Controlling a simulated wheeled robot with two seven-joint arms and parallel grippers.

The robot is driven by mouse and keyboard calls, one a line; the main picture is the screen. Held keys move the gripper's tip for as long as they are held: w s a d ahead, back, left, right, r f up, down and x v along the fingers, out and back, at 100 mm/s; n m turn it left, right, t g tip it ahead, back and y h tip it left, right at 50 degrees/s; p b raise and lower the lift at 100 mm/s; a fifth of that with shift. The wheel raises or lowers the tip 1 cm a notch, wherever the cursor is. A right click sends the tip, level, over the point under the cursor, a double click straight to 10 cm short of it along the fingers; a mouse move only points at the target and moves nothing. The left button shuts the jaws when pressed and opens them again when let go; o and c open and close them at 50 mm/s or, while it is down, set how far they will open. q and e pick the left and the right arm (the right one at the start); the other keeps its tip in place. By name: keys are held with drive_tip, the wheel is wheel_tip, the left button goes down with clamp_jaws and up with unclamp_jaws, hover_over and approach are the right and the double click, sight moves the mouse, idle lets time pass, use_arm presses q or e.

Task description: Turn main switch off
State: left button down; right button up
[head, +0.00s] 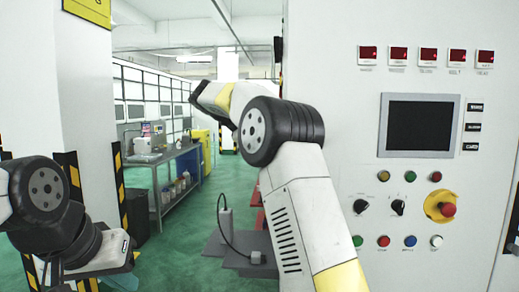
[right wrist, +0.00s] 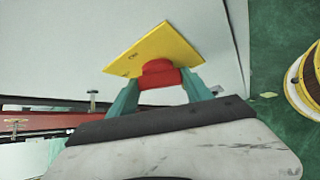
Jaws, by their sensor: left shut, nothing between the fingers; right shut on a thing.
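The main switch appears in the right wrist view as a red handle (right wrist: 160,70) on a yellow square plate (right wrist: 150,50), set on a pale cabinet face. My right gripper (right wrist: 161,86) has its two teal fingers on either side of the red handle and is shut on it. The gripper hides part of the handle, so I cannot tell its on or off position. In the head view my right arm reaches up and away; its gripper and the switch are hidden. My left gripper (head: 134,260) is at the lower left, shut and empty, away from the cabinet.
The white cabinet (head: 334,120) fills the right side, with a dark screen (head: 419,125), knobs, several buttons and a red emergency stop (head: 447,209) on a yellow disc. A striped pillar (head: 80,110) stands left. A workbench (head: 170,165) stands farther back beside open green floor.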

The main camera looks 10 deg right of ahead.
drive_tip(key=o, duration=1.4)
drive_tip(key=shift+c, duration=0.2)
drive_tip(key=shift+a, duration=0.15)
drive_tip(key=v, duration=0.7)
drive_tip(key=shift+a+r, duration=0.25)
